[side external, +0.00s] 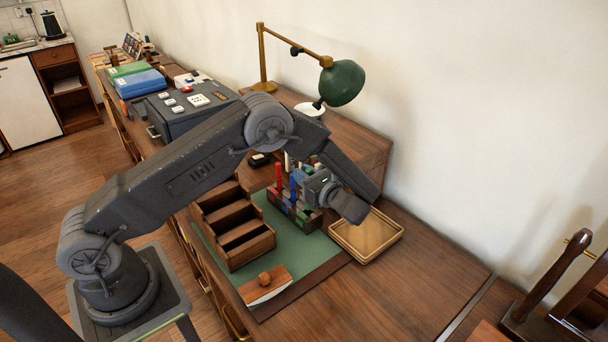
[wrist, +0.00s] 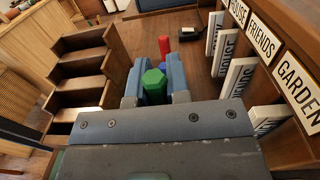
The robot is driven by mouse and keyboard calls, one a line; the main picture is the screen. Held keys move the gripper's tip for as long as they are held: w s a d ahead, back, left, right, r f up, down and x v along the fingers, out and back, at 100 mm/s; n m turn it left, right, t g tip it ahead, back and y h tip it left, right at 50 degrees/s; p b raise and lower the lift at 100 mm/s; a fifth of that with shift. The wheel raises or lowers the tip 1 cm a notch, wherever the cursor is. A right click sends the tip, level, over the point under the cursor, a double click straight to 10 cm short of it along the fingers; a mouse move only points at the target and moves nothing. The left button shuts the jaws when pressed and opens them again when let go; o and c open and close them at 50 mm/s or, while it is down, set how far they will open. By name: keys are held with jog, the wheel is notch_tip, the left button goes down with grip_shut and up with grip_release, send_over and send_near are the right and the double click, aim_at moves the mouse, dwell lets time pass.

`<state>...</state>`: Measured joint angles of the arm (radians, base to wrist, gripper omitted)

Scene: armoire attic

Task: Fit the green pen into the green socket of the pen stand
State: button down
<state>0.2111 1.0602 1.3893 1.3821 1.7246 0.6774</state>
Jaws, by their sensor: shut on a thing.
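The pen stand (side external: 304,222) is a dark block with coloured sockets on the green mat. A red pen (side external: 278,176) and a blue pen (side external: 293,188) stand upright in it. My gripper (side external: 312,186) is beside and above the stand's right side. In the wrist view, my gripper (wrist: 155,88) is shut on the green pen (wrist: 153,80), whose hexagonal end shows between the two fingers. The red pen (wrist: 165,46) shows just beyond it. The green pen's lower end and the green socket are hidden, so I cannot tell whether the pen is in the socket.
A stepped wooden organiser (side external: 248,244) stands left of the stand. An empty shallow tray (side external: 393,246) lies to the right. The green lamp (side external: 344,82) overhangs behind. The desk at front right is clear.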

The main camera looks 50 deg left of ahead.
jog(key=shift+f, duration=2.6)
jog(key=c, duration=1)
grip_release()
jog(key=shift+d, duration=0.1)
jog(key=d, duration=1.3)
jog(key=shift+w+d, duration=0.2)
jog(key=shift+d, duration=0.15)
jog(key=shift+r, duration=0.1)
